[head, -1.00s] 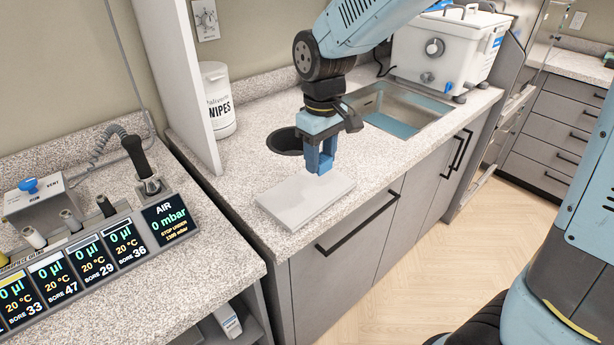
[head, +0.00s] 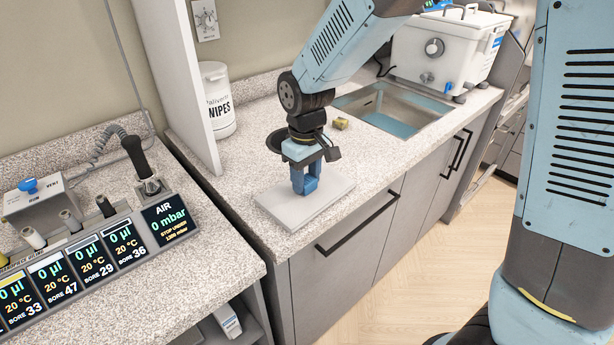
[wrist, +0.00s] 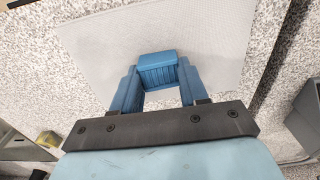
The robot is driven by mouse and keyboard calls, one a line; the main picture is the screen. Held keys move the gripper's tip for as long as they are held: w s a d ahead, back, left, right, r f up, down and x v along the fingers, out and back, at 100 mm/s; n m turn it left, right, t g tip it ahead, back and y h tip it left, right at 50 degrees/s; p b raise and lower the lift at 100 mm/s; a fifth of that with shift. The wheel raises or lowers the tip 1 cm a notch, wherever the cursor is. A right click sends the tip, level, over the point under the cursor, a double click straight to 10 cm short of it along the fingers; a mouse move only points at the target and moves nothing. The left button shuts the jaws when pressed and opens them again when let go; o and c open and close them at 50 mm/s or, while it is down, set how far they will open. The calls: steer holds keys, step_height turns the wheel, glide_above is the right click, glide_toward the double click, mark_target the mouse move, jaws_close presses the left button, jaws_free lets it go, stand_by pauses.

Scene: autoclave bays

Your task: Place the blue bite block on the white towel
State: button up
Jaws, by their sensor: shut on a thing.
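The blue bite block (wrist: 158,69) is a small ribbed block between my gripper's blue fingertips in the wrist view. My gripper (head: 305,184) is shut on it, over the white towel. The white towel (head: 286,212) lies flat on the speckled counter near its front edge; it also fills much of the wrist view (wrist: 90,45). The block is over the towel's surface, low down. I cannot tell whether it touches the towel. In the head view the fingers mostly hide the block.
A small yellowish block (head: 341,123) lies on the counter behind my gripper, beside the sink (head: 385,122). A round dark opening (head: 277,141) is partly hidden by my gripper. A wipes tub (head: 218,105) stands at the back left. A white panel (head: 196,90) rises on the left.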

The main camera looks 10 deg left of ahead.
mark_target(306, 180)
steer(key=o, duration=1.1)
steer(key=shift+f, duration=0.1)
step_height(306, 180, up, 12)
steer(key=d+r+m+t, duration=0.15)
steer(key=d+r, duration=0.25)
steer(key=d, duration=0.4)
steer(key=s+d+r+m+t, duration=0.1)
steer(key=s+d+m, duration=0.2)
steer(key=d, duration=0.5)
steer(key=s+d+r+m+t, duration=0.1)
steer(key=s+d+r+m, duration=0.1)
steer(key=d, duration=0.5)
steer(key=s+d+r+m+t, duration=0.1)
steer(key=s+d+m+t, duration=0.1)
steer(key=s+d+m, duration=0.2)
steer(key=shift+s+d+r, duration=0.1)
steer(key=shift+s+d, duration=0.3)
steer(key=shift+d, duration=0.4)
steer(key=shift+s+d+r, duration=0.1)
steer(key=shift+s+d, duration=0.35)
steer(key=shift+d, duration=0.3)
steer(key=shift+s+d+r, duration=0.1)
steer(key=shift+s+d, duration=0.3)
steer(key=shift+d, duration=0.4)
